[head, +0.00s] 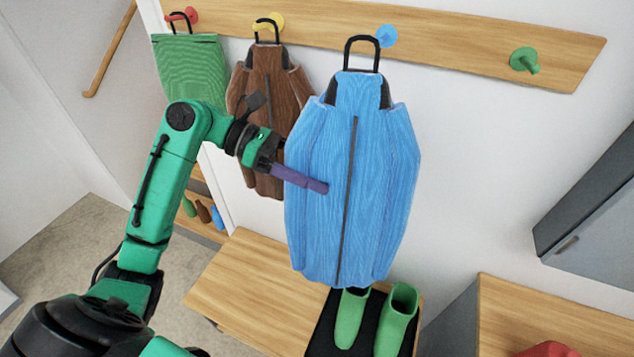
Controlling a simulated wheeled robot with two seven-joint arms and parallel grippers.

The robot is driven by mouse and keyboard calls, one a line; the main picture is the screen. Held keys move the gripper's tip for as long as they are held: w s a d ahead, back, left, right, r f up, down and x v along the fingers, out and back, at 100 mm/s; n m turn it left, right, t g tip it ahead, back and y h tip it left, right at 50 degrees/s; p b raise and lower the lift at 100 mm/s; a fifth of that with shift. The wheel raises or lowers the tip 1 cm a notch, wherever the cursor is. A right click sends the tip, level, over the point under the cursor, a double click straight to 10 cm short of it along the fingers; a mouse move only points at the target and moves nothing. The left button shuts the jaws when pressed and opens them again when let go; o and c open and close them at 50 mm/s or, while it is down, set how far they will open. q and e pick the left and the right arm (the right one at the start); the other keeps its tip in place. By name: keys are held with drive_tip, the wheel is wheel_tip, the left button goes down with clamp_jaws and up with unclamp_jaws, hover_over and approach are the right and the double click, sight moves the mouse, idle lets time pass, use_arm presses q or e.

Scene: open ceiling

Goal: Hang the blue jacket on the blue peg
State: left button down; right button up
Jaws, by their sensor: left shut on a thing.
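The blue jacket (385,190) hangs upright in the middle of the head view, with a black loop (362,40) at its top. The blue peg (387,36) is on the wooden rail, just right of the loop. The loop appears beside the peg rather than around it; its depth from the wall is hard to tell. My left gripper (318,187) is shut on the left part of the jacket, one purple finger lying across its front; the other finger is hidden. My right gripper is not in view.
A brown jacket (275,90) hangs at the yellow peg (272,22), and a green bag (190,65) at the red peg (190,15). The green peg (524,60) is bare. A grey cabinet (595,230) is at right.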

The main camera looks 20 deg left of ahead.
use_arm(q)
drive_tip(key=shift+w+d+r, duration=0.1)
drive_tip(key=shift+w+d, duration=0.05)
drive_tip(key=shift+d, duration=0.1)
drive_tip(key=shift+w+d, duration=0.1)
drive_tip(key=shift+w, duration=0.45)
drive_tip(key=shift+w+a, duration=0.2)
drive_tip(key=shift+w, duration=0.8)
drive_tip(key=w+f, duration=0.2)
drive_tip(key=w, duration=0.6)
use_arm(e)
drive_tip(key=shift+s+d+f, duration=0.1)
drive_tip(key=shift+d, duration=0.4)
